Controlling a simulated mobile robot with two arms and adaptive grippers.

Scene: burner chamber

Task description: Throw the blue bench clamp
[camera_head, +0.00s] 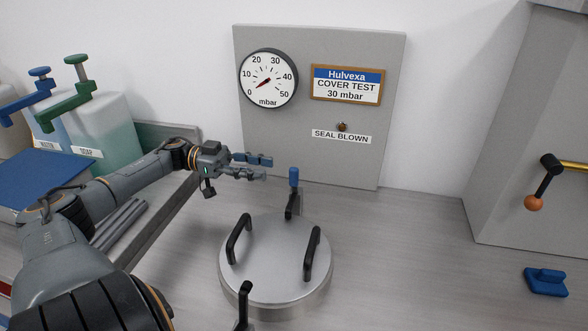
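A toggle clamp with a blue grip (294,177) and a black lower arm stands behind the round metal lid (272,262); its blue grip points up. I take it to be the blue bench clamp. My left gripper (266,168) reaches in from the left, its fingers pointing right at the clamp. The fingers are apart with nothing between them, and a small gap shows between their tips and the blue grip. The lid has two black handles. A black clamp lever (244,300) stands at its front edge, cut off by the frame. My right gripper is out of view.
A grey panel (390,110) with a gauge (268,79) reading near 0 stands behind. A blue block (545,282) lies right, below an orange-knobbed lever (534,202).

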